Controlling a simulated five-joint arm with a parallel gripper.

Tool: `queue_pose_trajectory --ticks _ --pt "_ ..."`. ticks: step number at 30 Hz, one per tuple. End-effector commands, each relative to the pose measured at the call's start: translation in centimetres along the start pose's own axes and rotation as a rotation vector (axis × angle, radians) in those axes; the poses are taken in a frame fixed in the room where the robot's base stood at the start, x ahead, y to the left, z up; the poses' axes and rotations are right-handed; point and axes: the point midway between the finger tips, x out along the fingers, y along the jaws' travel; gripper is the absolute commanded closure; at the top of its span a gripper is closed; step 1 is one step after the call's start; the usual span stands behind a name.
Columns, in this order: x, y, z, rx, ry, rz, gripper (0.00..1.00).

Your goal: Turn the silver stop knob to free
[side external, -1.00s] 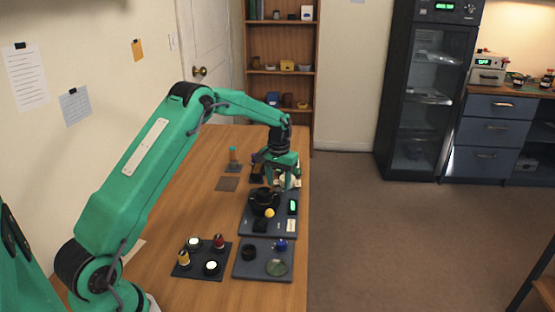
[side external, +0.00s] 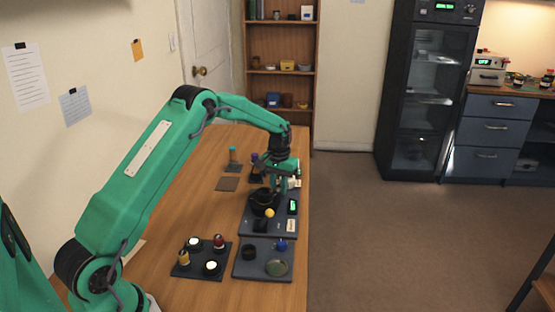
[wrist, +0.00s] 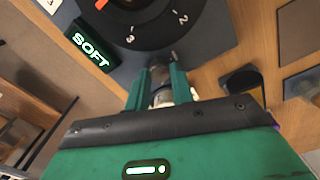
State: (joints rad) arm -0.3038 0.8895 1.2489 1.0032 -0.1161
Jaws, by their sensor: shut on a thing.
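The silver stop knob (wrist: 160,76) stands at the edge of the dark grey plate (wrist: 215,42), beside the black numbered dial (wrist: 150,38). My gripper (wrist: 159,72) is shut on the knob, one green finger on each side of it. The fingers hide part of the knob. The dial shows 2 and 3 and an orange mark. The green display (wrist: 92,48) reads SOFT. In the side external view my gripper (side external: 279,188) points down at the far end of the plate, behind the black lens (side external: 263,201); the knob is hard to make out there.
Nearer trays hold several small parts, including a red-topped one (side external: 219,241) and a blue knob (side external: 281,244).

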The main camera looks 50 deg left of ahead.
Motion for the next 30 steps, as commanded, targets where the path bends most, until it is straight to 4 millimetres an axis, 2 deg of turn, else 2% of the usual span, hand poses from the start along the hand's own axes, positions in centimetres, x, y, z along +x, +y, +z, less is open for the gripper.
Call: queue_pose_trajectory --ticks 8,17,18,21,30 --pt "-0.01 -0.04 -0.02 -0.109 0.0 0.0 1.0" --pt "-0.01 -0.05 -0.03 -0.12 0.0 0.0 1.0" --pt "-0.01 -0.05 -0.03 -0.12 0.0 0.0 0.71" --pt "-0.01 -0.04 -0.03 -0.119 0.0 0.0 0.55" --pt "-0.07 -0.03 -0.02 -0.118 0.0 0.0 0.55"
